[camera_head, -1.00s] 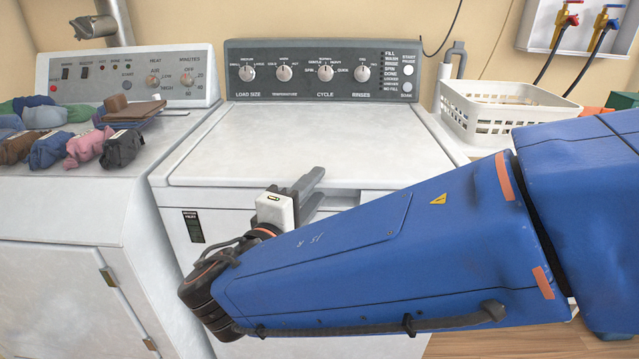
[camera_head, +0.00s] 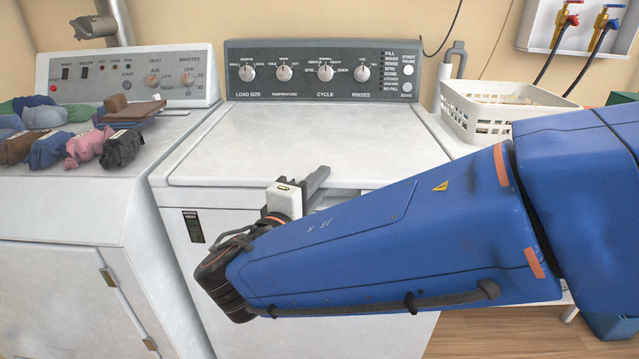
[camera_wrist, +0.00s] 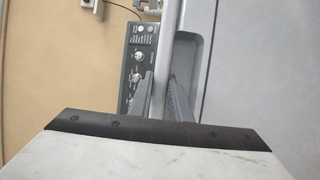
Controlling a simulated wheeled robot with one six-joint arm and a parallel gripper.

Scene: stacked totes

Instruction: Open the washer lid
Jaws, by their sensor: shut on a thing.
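The washer (camera_head: 190,285) stands in the middle of the head view. Its white lid (camera_head: 300,140) lies flat on top and looks shut. My gripper (camera_head: 320,178) is at the middle of the lid's front edge. In the wrist view my gripper (camera_wrist: 160,88) has one finger on each side of the lid's edge (camera_wrist: 168,45) and is shut on it. A recess (camera_wrist: 185,60) in the washer front shows beside the right finger. My arm hides the right part of the washer's front.
A control panel (camera_head: 325,72) with knobs stands behind the lid. A white basket (camera_head: 495,120) stands at the right. The space above the lid is clear.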

